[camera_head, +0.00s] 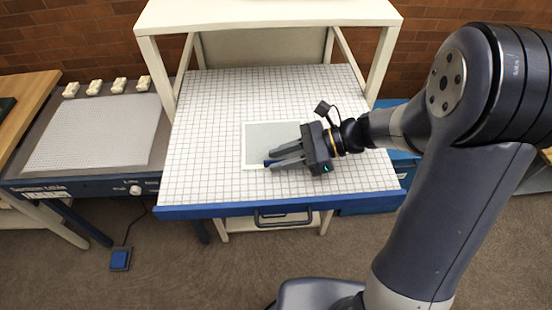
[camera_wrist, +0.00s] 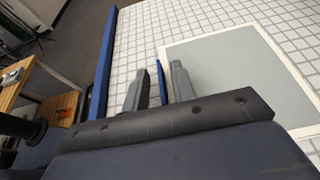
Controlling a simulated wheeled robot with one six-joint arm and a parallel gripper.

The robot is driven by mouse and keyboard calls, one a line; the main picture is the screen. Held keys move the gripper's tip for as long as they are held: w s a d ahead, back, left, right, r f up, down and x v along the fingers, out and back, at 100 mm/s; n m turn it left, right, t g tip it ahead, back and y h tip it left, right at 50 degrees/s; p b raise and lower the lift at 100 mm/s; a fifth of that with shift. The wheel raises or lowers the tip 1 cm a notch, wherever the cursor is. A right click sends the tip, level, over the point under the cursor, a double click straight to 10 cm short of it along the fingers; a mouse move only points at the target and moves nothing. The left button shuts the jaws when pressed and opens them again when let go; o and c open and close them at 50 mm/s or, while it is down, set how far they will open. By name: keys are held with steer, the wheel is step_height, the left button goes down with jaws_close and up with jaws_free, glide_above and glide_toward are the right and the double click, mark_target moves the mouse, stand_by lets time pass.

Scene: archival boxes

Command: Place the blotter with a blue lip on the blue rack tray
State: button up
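The blotter (camera_head: 262,135) is a flat grey sheet with a pale border. It lies on the white gridded tray with a blue front edge (camera_head: 200,172). In the wrist view the blotter (camera_wrist: 240,70) is right of the fingers. Its small blue lip (camera_head: 268,163) shows at the front-left part of the sheet, and between my fingers in the wrist view (camera_wrist: 161,82). My gripper (camera_head: 272,160) is low over the blotter, its fingers pointing left. In the wrist view the gripper (camera_wrist: 160,78) is open, fingers either side of the lip, with a gap at the left finger.
The tray's blue front edge has a dark handle (camera_head: 283,216). A white frame (camera_head: 265,15) stands over the tray's back. At left is a table with a pale perforated panel (camera_head: 95,133) and several small cream blocks (camera_head: 96,87). Much of the gridded surface is clear.

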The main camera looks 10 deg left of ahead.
steer(key=b+v, duration=0.1)
steer(key=v, duration=0.9)
steer(key=shift+w+d+b, duration=0.1)
steer(key=shift+d+b, duration=0.25)
steer(key=shift+b, duration=0.05)
steer(key=shift+a, duration=0.15)
